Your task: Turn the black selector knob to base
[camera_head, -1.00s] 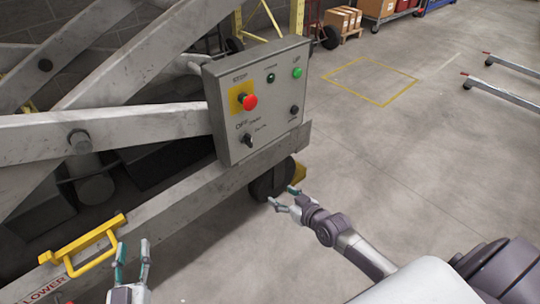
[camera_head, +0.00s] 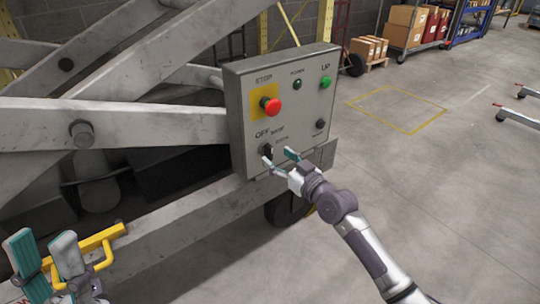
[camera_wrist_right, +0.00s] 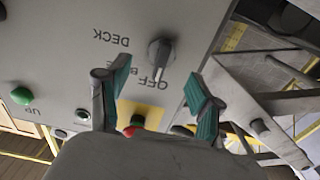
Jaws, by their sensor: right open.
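The black selector knob (camera_head: 266,150) is low on the left side of a grey control box (camera_head: 297,108), under the OFF label. In the right wrist view the knob (camera_wrist_right: 161,52) stands clear, above the gap between my fingers. OFF and DECK lettering shows by it; the word between them is partly hidden by a finger. My left gripper (camera_head: 42,246) is open and empty at the lower left.
A red stop button (camera_head: 270,105) on a yellow plate sits above the knob. A green UP button (camera_head: 325,82) and a small dark button (camera_head: 320,124) are on the right of the box. Grey lift beams and a yellow handle (camera_head: 95,245) lie left.

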